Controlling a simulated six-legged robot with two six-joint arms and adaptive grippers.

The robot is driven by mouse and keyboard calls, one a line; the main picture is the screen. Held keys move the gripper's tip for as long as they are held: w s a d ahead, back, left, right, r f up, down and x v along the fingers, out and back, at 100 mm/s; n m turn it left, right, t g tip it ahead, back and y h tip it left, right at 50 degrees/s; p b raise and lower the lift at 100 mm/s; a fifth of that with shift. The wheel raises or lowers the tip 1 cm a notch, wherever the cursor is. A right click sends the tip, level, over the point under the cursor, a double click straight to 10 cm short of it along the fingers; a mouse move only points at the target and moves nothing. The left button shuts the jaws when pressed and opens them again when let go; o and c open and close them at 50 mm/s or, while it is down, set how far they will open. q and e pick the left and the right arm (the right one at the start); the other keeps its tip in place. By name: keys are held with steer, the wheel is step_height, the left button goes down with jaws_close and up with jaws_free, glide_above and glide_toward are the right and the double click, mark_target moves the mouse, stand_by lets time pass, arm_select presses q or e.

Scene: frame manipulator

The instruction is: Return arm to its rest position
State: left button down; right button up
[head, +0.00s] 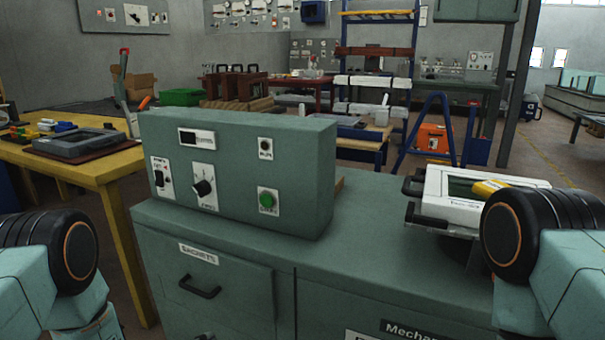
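My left arm (50,265) shows at the lower left edge, with a black round joint and pale teal links. My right arm (545,255) shows at the lower right edge, with the same kind of joint, in front of the cabinet's right end. Neither gripper is in the picture, so I cannot see whether they hold anything. A grey-green control box (235,165) with a dial, a switch, a small display and a green button stands on the green cabinet (370,225).
A white device (440,190) with black handles and a yellow item (495,187) lies on the cabinet's right end, partly behind my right arm. A yellow table (100,168) with tools stands at the left. The cabinet top between box and device is clear.

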arm_select(q)
steer(key=s+f+n+g+y+p, duration=0.15)
steer(key=s+f+n+g, duration=0.3)
steer(key=s, duration=0.45)
steer(key=s+f+n+g+y, duration=0.2)
steer(key=s+f+n+g, duration=0.1)
steer(key=s+n, duration=0.4)
steer(key=s+r+n+g+p, duration=0.1)
steer(key=s+r+n+g, duration=0.1)
steer(key=s, duration=0.8)
steer(key=s+r+n+g+y+p, duration=0.1)
steer(key=s+r+n+g+p, duration=0.1)
steer(key=s, duration=0.8)
steer(key=shift+s+r+g, duration=0.35)
steer(key=shift+r+g, duration=0.55)
steer(key=shift+g, duration=0.25)
steer(key=shift+a, duration=0.1)
steer(key=shift+s+a, duration=0.1)
